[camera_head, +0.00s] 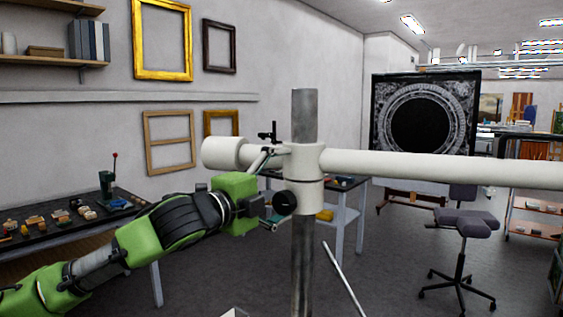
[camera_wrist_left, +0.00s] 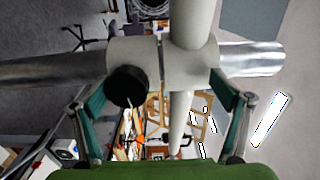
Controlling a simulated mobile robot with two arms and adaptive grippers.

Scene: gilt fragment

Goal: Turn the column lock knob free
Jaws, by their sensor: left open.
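The black column lock knob (camera_head: 285,202) sits on the lower left side of the white sleeve (camera_head: 305,160) around the grey metal column (camera_head: 303,245). My left gripper (camera_head: 269,190) is at the knob's left, facing the sleeve, open and empty. In the left wrist view the knob (camera_wrist_left: 128,86) shows as a dark round disc between the spread teal-padded fingers (camera_wrist_left: 160,92). It is closer to the left finger, with a wider gap to the right finger. I cannot tell whether any finger touches it. My right gripper is out of view.
A white horizontal boom (camera_head: 440,168) runs right from the sleeve, with a short stub (camera_head: 222,153) at left. A workbench (camera_head: 75,225) with small items stands at left. A stool (camera_head: 466,225) and an ornate dark panel (camera_head: 425,112) stand behind, at right.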

